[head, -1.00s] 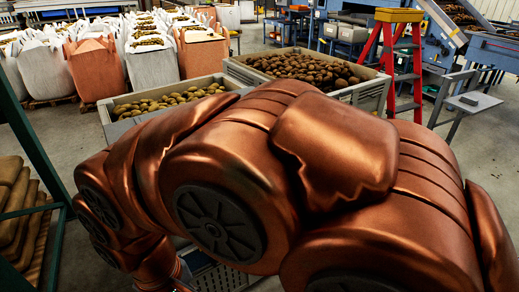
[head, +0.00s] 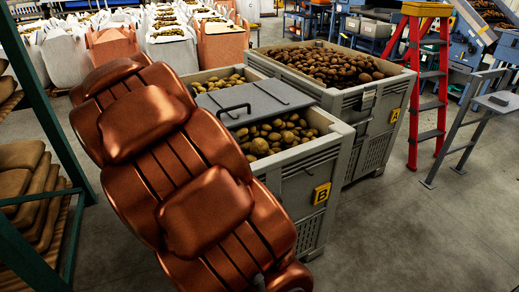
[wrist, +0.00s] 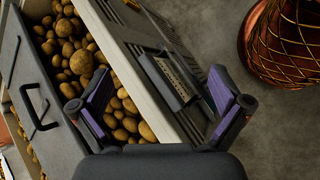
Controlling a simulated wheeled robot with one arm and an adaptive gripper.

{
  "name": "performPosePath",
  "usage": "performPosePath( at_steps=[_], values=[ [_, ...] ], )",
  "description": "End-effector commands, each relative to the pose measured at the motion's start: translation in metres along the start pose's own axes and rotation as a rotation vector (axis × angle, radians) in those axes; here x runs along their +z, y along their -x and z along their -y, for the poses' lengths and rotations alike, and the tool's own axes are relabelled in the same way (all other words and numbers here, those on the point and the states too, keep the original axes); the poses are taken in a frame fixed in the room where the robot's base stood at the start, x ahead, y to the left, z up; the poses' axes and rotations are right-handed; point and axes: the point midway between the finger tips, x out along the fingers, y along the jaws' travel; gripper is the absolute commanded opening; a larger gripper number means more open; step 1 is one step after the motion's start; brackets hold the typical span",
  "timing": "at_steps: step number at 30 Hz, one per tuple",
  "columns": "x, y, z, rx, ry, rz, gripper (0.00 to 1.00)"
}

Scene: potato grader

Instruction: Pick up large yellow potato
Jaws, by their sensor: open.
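The crate marked B (head: 318,150) holds many yellow-brown potatoes. One large yellow potato (wrist: 81,62) stands out among smaller ones in the wrist view; what looks like the same potato (head: 259,146) lies in crate B near the lid's edge in the head view. My gripper (wrist: 160,100) is open and empty in the wrist view. The gripper is hidden behind my arm in the head view.
A grey lid with a black handle (head: 250,98) covers the middle of crate B. Crate A (head: 385,95), full of darker potatoes, stands behind it. A red stepladder (head: 430,85) is at the right, a green rack (head: 45,120) at the left. Floor at front right is clear.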

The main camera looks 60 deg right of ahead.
Motion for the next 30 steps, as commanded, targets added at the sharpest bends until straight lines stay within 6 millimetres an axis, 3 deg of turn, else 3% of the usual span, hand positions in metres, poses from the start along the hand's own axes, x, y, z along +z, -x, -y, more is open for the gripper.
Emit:
performPosePath(
  at_steps=[6, 18, 24, 30],
  values=[
    [-0.022, -0.037, -0.065, 0.106, 0.17, 0.122, 1.0],
    [-0.075, -0.11, -0.156, 0.24, 0.533, 0.309, 1.0],
    [-0.104, -0.143, -0.182, 0.279, 0.693, 0.367, 1.0],
    [-0.119, -0.159, -0.194, 0.3, 0.774, 0.391, 1.0]
  ],
)
